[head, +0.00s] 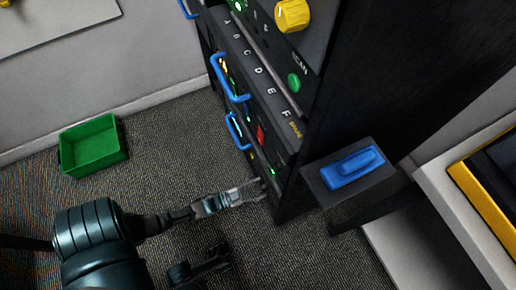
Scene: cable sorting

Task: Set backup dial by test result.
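A yellow dial (293,15) sits on the upper panel of a tall dark rack (290,130), partly cut by the top edge. Below it is a green button (294,82) beside a label that looks like SCAN. A row of letters A to F runs down the panel. Blue cable-like loops (229,85) stand out from the rack's front, beside a red part (261,134) and small green lights (273,171). My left gripper (264,189) is at the rack's lower front; contact and finger opening are unclear. A dark jointed part at the bottom may be my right gripper (205,266).
A green open bin (93,146) stands empty on the grey carpet at left, near the wall. A white surface with a yellow-edged dark item (488,200) is at far right.

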